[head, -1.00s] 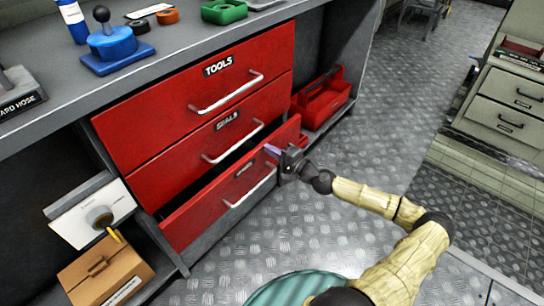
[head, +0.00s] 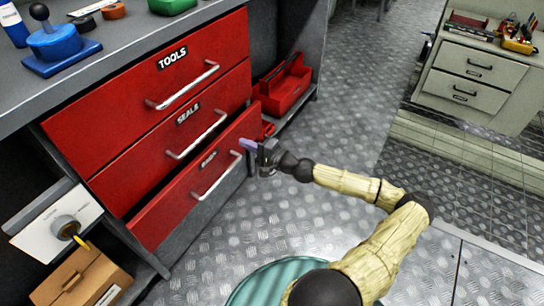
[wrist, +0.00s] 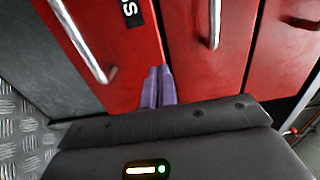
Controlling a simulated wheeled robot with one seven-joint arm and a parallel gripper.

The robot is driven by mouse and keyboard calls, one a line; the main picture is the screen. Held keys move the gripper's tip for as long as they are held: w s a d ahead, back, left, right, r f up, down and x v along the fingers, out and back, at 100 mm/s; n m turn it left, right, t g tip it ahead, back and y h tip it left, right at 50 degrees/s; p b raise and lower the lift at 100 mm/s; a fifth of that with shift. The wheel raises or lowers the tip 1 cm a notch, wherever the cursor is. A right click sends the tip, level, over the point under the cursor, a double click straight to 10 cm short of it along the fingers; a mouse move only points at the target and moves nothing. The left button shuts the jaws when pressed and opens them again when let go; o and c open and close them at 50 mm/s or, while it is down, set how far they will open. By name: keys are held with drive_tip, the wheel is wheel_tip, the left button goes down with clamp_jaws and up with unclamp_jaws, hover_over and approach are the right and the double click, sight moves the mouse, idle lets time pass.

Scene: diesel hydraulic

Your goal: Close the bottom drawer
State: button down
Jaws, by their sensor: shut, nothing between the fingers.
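The bottom drawer (head: 178,213) is the lowest of three red drawers in the workbench and stands partly out, with a dark gap above its front. Its silver bar handle (head: 217,176) faces the floor side. My gripper (head: 249,144) is at the right end of the drawer front, near its upper edge. In the wrist view its two purple fingertips (wrist: 159,72) are together and empty, over the red drawer front (wrist: 125,60). I cannot tell whether they touch it. The drawer's handle (wrist: 80,40) lies left of the fingers there.
The TOOLS drawer (head: 130,92) and the SEALS drawer (head: 150,146) above look shut. A red tool carrier (head: 284,86) sits on the shelf to the right. A cardboard box (head: 80,275) stands low left. Patterned metal floor (head: 345,120) is open to the right.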

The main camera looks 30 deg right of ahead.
drive_tip(key=p+v, duration=0.1)
drive_tip(key=v, duration=0.7)
drive_tip(key=shift+s+p, duration=0.3)
drive_tip(key=shift+p, duration=0.05)
drive_tip(key=shift+d, duration=0.1)
